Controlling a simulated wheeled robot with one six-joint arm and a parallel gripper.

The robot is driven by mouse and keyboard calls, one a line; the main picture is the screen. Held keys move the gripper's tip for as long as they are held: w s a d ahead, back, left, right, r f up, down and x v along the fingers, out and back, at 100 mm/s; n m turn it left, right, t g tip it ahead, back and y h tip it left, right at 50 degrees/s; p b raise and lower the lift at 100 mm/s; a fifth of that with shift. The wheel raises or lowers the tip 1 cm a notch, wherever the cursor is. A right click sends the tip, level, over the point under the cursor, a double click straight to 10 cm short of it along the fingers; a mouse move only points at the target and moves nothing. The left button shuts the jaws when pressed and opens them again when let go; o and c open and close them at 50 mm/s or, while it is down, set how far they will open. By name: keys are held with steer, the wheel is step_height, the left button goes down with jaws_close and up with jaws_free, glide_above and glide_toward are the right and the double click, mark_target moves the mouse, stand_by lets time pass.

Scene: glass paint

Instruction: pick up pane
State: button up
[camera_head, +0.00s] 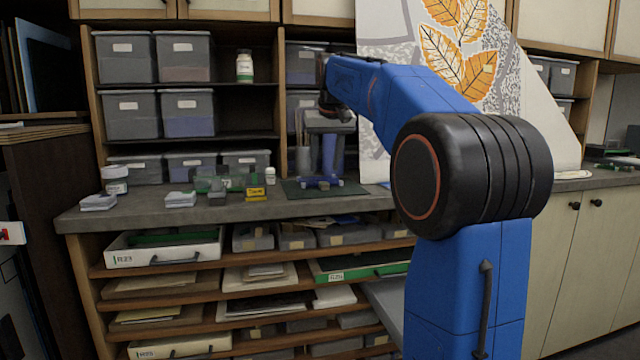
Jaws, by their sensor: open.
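My gripper (320,150) hangs at the end of my blue arm, pointing down over the counter, in front of the shelf unit. Its jaws are open, and I see nothing held between them. Below it, a small blue fixture (320,183) sits on a dark green mat (295,189). The gripper seems to be just above this fixture, but the exact gap is too small to tell. I cannot make out a clear glass pane; the area between the jaws and the fixture is small and dark.
The grey counter (250,208) holds a yellow block (257,193), a small white bottle (270,175), a white jar (115,180) and stacked pale pieces (181,199). A leaf-patterned panel (374,80) stands behind my arm.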

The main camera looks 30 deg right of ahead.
mark_target(325, 183)
steer(key=shift+d+x, duration=0.15)
steer(key=shift+x, duration=1.35)
steer(key=shift+d+x, duration=0.15)
steer(key=shift+x, duration=1.35)
steer(key=shift+s, duration=0.15)
steer(key=shift+c, duration=0.7)
jaws_close()
